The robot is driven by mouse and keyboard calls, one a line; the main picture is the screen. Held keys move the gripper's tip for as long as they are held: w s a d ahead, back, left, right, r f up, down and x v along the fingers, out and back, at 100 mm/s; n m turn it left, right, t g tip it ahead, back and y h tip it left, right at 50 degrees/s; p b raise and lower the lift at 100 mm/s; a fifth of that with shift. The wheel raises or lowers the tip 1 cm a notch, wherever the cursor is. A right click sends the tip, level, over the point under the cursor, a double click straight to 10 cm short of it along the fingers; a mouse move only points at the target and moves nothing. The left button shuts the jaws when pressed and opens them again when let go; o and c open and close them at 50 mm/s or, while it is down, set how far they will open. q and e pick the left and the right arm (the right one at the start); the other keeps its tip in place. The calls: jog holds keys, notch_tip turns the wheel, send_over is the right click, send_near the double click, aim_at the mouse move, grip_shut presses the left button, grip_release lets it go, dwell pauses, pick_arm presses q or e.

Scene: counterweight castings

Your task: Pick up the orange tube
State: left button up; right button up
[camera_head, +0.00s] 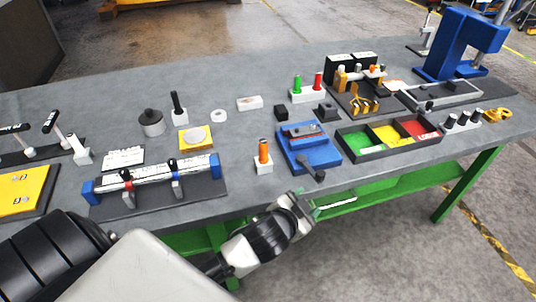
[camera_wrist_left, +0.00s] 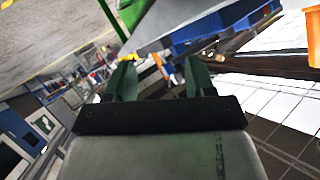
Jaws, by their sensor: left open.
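The orange tube (camera_head: 263,153) stands upright in a small white block (camera_head: 263,167) near the front edge of the table, left of the blue fixture. My left gripper (camera_head: 318,209) is in front of the table's near edge, to the right of the tube and nearer to me, apart from it. Its two green fingers (camera_wrist_left: 160,80) stand apart in the left wrist view, with nothing visible between them. Orange patches show beyond the fingers there, but I cannot tell whether one is the tube. My right gripper is not in view.
A blue fixture (camera_head: 304,152) stands right of the tube, and a long clamped cylinder (camera_head: 157,171) lies left of it. A tray with green, yellow and red compartments (camera_head: 388,146) is farther right. The grey tabletop (camera_head: 235,180) is bare beside the tube.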

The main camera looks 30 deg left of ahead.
pick_arm(q)
jog(key=w+d+r+m+t+h, duration=0.2)
jog(key=d+r+m+h, duration=0.4)
jog(key=r, duration=0.3)
jog(key=w+d+r+m+t+h, duration=0.15)
jog(key=d+r+m+h, duration=0.25)
jog(key=r+m+h, duration=0.4)
jog(key=m+g+y, duration=1.5)
jog(key=g, duration=0.2)
send_over(263, 141)
jog(key=shift+w+d+f, duration=0.1)
jog(key=shift+d+f, duration=0.05)
jog(key=shift+f, duration=0.65)
jog(key=shift+f+p, duration=0.35)
jog(key=shift+p, duration=0.05)
notch_tip(263, 141, down, 4)
jog(key=shift+f+p, duration=0.25)
jog(key=shift+p, duration=0.2)
notch_tip(263, 141, down, 5)
jog(key=shift+r+p, duration=0.1)
jog(key=shift+p, duration=0.95)
jog(key=shift+f, duration=0.3)
jog(key=c, duration=0.9)
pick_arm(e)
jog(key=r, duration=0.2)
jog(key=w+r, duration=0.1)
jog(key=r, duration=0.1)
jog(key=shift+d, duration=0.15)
